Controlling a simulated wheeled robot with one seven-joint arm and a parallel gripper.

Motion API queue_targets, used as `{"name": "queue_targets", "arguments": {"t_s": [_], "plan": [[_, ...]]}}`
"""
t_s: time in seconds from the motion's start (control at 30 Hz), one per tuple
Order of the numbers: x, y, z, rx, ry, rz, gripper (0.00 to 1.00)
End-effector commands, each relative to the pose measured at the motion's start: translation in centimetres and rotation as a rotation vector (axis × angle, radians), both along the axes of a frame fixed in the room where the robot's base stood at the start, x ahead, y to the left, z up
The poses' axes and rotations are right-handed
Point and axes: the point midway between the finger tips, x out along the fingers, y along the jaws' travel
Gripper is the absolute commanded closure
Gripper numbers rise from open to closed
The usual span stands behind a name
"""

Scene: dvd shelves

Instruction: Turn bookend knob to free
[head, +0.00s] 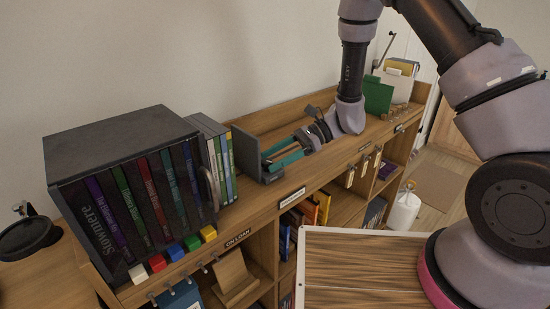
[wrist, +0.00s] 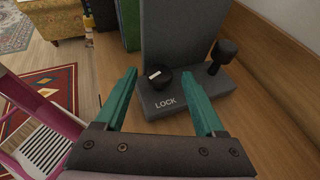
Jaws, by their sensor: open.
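The dark grey bookend (head: 246,153) stands on the shelf top, right of the slim cases. In the wrist view its upright plate (wrist: 185,30) rises from a base marked LOCK (wrist: 165,103). A round black knob (wrist: 160,84) with a short, slightly slanted white mark sits on the base, just above that word. A taller black knob or post (wrist: 222,55) stands farther right. My gripper (wrist: 158,77) has teal fingers spread wide on either side of the marked knob, apparently without touching it. In the head view my gripper (head: 267,161) is at the bookend's right side.
A dark case box (head: 110,135) and slim upright cases (head: 220,160) fill the shelf top to the left. Coloured cubes (head: 175,252) line its front edge. A green panel (head: 378,95) stands at the far right end. Bare wood (head: 255,202) shows in front of the bookend.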

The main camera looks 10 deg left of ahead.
Motion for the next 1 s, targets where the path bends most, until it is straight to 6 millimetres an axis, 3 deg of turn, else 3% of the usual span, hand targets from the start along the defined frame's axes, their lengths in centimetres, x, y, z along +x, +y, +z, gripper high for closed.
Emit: {"name": "queue_targets", "arguments": {"t_s": [0.2,0.27,0.4,0.57,1.0], "plan": [[-0.01,0.02,-0.02,0.0,0.0,0.0,0.29],[0.0,0.03,-0.01,0.0,0.0,0.0,0.48],[0.01,0.01,0.0,0.0,0.0,0.0,1.0],[-0.04,-0.01,0.02,0.001,0.0,-0.014,1.0],[-0.57,-0.15,0.07,0.001,0.0,-0.26,1.0]]}}
